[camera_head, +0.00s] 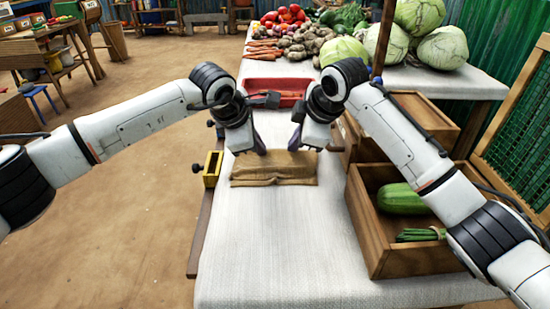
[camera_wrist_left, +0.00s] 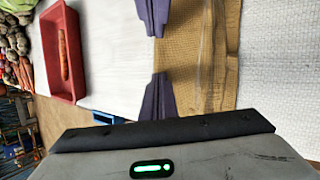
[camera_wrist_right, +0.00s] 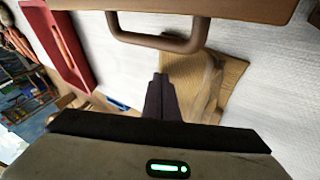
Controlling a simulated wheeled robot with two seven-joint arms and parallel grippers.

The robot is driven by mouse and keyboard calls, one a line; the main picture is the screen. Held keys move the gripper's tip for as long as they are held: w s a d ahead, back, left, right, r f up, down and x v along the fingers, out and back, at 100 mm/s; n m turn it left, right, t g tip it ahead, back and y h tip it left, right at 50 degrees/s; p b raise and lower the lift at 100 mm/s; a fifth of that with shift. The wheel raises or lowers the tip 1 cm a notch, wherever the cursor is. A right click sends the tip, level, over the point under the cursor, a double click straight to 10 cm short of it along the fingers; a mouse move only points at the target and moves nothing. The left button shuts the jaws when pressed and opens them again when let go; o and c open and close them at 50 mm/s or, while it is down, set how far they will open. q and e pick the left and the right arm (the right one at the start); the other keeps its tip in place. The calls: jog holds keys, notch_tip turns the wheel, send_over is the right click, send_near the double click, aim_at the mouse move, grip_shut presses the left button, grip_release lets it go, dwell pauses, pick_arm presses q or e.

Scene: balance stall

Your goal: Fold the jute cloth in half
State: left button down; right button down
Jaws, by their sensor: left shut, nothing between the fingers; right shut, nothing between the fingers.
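The brown jute cloth (camera_head: 275,174) lies on the white-covered table as a short wide strip, with a ridge or layered edge running across it. My left gripper (camera_head: 260,150) is shut and empty at the cloth's far left side. My right gripper (camera_head: 296,148) is shut and empty at its far right side. Whether the fingertips touch the cloth is unclear. In the left wrist view the right gripper's fingers (camera_wrist_left: 153,18) face mine.
A red tray (camera_head: 277,84) with a carrot stands beyond the cloth. A wooden crate (camera_head: 372,225) with a green squash (camera_head: 402,199) stands at right. A yellow-brown box (camera_head: 212,168) is at the table's left edge. The near table cover (camera_head: 280,250) is clear.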

jog(key=shift+s+f, duration=0.15)
jog(key=shift+f, duration=0.35)
